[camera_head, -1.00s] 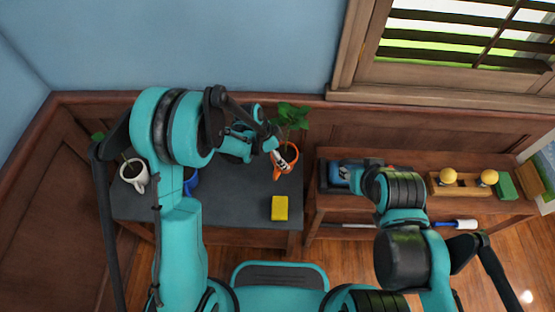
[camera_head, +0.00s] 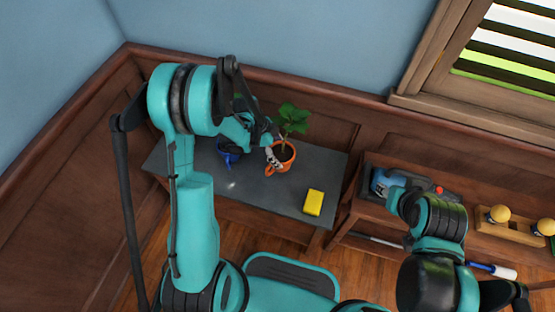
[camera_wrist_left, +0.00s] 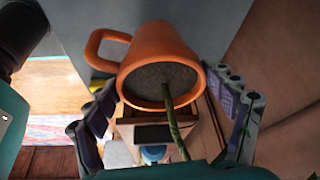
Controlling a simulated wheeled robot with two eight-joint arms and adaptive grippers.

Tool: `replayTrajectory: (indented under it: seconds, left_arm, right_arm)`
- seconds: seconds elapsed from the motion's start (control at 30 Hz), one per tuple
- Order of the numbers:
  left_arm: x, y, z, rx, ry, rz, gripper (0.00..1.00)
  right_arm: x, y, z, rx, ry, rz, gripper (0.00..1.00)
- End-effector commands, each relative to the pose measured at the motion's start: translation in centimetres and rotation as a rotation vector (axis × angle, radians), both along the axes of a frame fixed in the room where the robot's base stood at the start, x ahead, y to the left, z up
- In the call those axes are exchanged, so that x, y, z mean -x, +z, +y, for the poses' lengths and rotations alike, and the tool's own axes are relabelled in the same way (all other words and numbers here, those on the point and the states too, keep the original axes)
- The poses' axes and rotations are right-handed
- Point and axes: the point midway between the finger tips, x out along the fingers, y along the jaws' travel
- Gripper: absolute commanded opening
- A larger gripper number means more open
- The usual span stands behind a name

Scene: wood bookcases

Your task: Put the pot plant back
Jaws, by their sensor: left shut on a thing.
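The pot plant, an orange mug-shaped pot (camera_head: 285,163) with green leaves, is at the right part of the dark-topped table (camera_head: 258,195) in the head view. My left gripper (camera_head: 272,155) is shut on the pot from its left side. In the left wrist view the pot (camera_wrist_left: 165,60) fills the top middle, with dark soil, a green stem and its handle to the left. The fingers of my left gripper (camera_wrist_left: 163,112) lie on both sides of it. I cannot tell whether the pot touches the table. My right gripper does not show.
A blue mug (camera_head: 228,151) stands left of the pot, and a yellow block (camera_head: 313,202) lies near the table's right front edge. A wooden bench (camera_head: 470,185) at the right holds a blue item (camera_head: 382,181) and yellow balls (camera_head: 498,213). A wall is close behind.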

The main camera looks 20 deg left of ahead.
Motion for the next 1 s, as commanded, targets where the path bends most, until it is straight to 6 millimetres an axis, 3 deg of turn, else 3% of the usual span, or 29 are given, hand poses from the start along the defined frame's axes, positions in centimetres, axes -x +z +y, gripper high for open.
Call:
replayTrajectory:
  seconds: [0.17,0.4,0.8,0.83,0.87,1.0]
  left_arm:
    - [-0.1,-0.8,0.4,0.001,0.000,0.000,0.28]
    - [-0.1,-4.2,0.4,0.001,0.000,0.000,0.28]
    - [0.0,-4.6,0.4,0.001,0.000,0.000,0.28]
    - [0.0,-4.5,0.4,0.000,0.000,0.000,0.91]
    - [-0.1,-4.5,0.4,0.000,0.000,0.000,0.99]
    - [0.0,-4.4,0.4,0.000,0.000,0.000,1.00]
  right_arm:
    - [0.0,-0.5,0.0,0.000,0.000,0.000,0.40]
    - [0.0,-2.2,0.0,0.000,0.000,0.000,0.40]
    - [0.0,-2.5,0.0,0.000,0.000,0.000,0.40]
    - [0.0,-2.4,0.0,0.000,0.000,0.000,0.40]
    - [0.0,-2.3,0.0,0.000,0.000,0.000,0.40]
    - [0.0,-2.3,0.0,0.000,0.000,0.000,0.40]
